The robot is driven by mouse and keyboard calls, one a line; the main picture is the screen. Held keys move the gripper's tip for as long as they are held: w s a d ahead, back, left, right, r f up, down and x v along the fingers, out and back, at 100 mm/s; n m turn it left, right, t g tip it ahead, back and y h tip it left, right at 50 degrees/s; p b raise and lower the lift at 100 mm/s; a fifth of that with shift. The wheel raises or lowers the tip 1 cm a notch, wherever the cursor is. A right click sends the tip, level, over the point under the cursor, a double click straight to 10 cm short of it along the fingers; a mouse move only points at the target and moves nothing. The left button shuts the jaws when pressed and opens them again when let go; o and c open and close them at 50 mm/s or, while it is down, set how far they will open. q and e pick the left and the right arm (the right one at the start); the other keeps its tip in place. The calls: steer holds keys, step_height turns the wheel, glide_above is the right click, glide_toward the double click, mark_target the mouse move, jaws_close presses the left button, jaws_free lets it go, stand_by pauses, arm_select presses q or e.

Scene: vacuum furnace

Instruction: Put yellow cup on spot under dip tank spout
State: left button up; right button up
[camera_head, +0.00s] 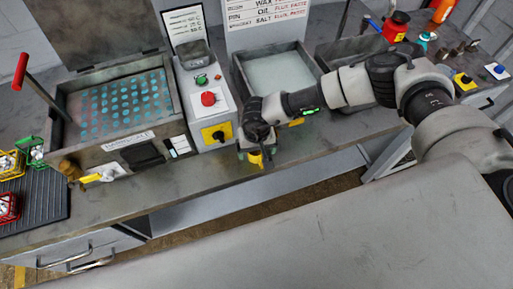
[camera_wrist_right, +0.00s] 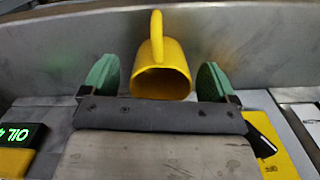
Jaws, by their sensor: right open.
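The yellow cup (camera_wrist_right: 163,60) is between the two green fingertips of my right gripper (camera_wrist_right: 156,82) in the wrist view. Its handle points up in that picture and gaps show on both sides. In the head view, the right gripper (camera_head: 257,146) is at the front of the counter, and a bit of the yellow cup (camera_head: 255,159) shows below it. The fingers are apart. A tank (camera_head: 165,112) with a perforated plate stands at left, with a brass spout (camera_head: 70,170) and a yellow-handled valve (camera_head: 100,176) at its front left. The spot under the spout cannot be made out. My left gripper is out of view.
A control box (camera_head: 205,100) with a red button stands between the left tank and a liquid-filled tank (camera_head: 240,80). A black ribbed mat (camera_head: 40,205) with small wire baskets lies at far left. The counter front (camera_head: 190,178) is clear between valve and gripper.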

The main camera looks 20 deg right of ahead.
steer(key=shift+f, duration=0.1)
steer(key=shift+c, duration=0.5)
steer(key=c, duration=1.3)
steer(key=shift+o, duration=0.2)
step_height(320, 180, up, 17)
steer(key=b, duration=0.5)
steer(key=s+d+r+n+b, duration=0.1)
steer(key=s+d+b, duration=0.1)
steer(key=s+d, duration=0.2)
steer(key=shift+d, duration=0.9)
steer(key=shift+f, duration=0.1)
